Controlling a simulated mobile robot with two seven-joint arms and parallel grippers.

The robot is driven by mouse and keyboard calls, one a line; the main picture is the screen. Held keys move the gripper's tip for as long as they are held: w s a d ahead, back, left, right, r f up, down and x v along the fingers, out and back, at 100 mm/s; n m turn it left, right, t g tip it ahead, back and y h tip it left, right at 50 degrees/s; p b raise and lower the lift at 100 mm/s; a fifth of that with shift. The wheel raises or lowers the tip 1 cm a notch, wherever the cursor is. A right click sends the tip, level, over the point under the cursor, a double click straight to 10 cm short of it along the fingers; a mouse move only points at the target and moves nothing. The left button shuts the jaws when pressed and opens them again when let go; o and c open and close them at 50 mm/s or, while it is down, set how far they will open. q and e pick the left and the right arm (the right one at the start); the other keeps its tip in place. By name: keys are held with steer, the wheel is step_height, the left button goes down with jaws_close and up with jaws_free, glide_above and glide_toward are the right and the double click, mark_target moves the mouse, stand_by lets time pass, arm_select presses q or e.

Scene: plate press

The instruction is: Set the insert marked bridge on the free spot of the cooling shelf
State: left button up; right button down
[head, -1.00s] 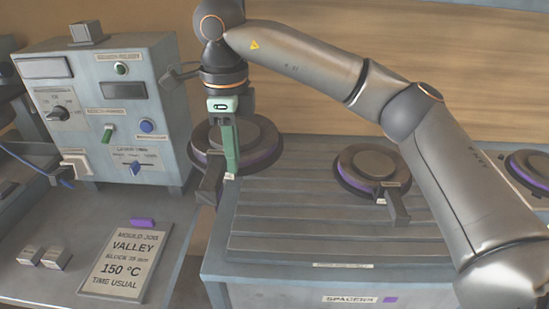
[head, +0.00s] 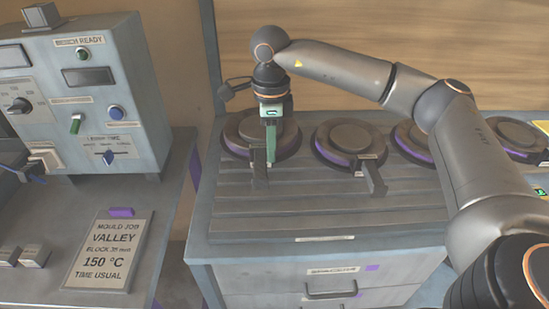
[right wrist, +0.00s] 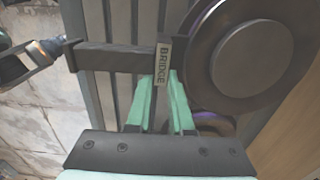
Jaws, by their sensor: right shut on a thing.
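My right gripper (head: 271,158) is shut on the handle of the bridge insert (head: 240,130), a dark round disc with a purple rim and a bar handle. In the right wrist view the gripper's green fingers (right wrist: 163,100) sit on either side of the handle by its BRIDGE label (right wrist: 163,62). The disc is level over the left end of the slatted grey cooling shelf (head: 330,215); I cannot tell whether it touches the slats.
Another insert (head: 345,137) stands just right of the held one, its handle toward the front. More inserts (head: 412,143) (head: 515,135) stand farther right, partly behind my arm. A control box (head: 85,100) and a job card (head: 108,252) are at the left. The shelf's front slats are clear.

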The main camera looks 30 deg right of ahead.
steer(key=f, duration=0.1)
steer(key=d+f, duration=0.1)
steer(key=f, duration=0.1)
steer(key=shift+a+f, duration=0.1)
steer(key=shift+f, duration=0.4)
steer(key=c, duration=1.3)
jaws_free()
steer(key=shift+f, duration=0.2)
steer(key=o, duration=0.5)
steer(key=shift+r, duration=0.1)
step_height(320, 180, up, 12)
steer(key=shift+r, duration=0.15)
